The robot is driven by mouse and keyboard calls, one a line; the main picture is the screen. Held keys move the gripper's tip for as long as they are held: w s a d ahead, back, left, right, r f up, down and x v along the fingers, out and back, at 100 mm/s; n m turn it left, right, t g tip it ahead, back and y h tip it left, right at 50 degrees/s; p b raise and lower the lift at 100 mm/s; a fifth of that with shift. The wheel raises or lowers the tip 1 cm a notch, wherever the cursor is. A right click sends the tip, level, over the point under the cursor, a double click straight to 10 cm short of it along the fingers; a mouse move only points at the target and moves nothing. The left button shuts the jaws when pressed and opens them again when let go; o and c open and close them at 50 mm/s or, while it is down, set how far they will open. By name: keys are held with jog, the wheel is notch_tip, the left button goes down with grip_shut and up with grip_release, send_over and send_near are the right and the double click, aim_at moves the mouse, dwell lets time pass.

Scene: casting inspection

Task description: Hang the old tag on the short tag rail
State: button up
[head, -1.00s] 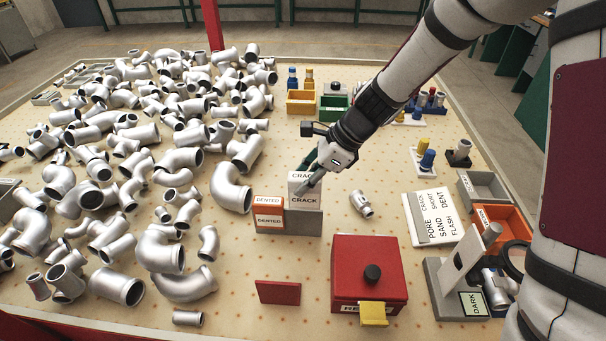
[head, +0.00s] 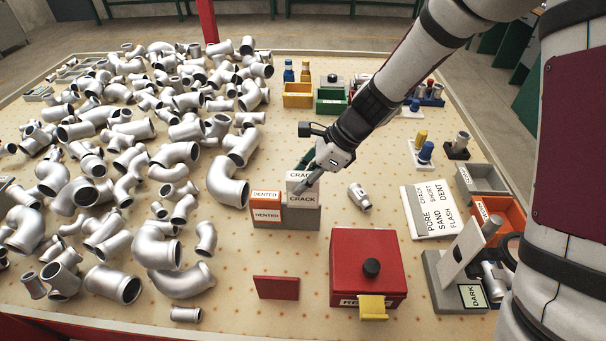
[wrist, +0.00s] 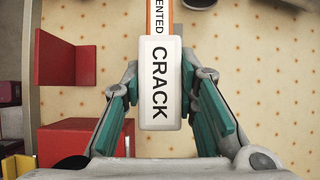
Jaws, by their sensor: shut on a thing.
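My gripper (wrist: 160,70) has its two green-padded fingers on either side of a white tag reading CRACK (wrist: 160,85) and is shut on it. In the head view the CRACK tag (head: 303,199) stands upright at the right part of a small grey block (head: 300,222), likely the short tag rail. Whether its foot is seated there is hidden. Which tag is the old one cannot be told from lettering alone.
A red box with a black knob (head: 368,287) and a red plate (head: 276,288) lie in front. A small pipe fitting (head: 359,196) lies right of the block. Many silver pipe elbows (head: 228,182) crowd the left. A white word board (head: 433,212) lies to the right.

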aim_at(303, 198)
jog(key=shift+f+b, duration=1.65)
jog(key=shift+f, duration=1.5)
jog(key=shift+f, duration=0.15)
jog(key=o, duration=1.1)
jog(key=v, duration=1.2)
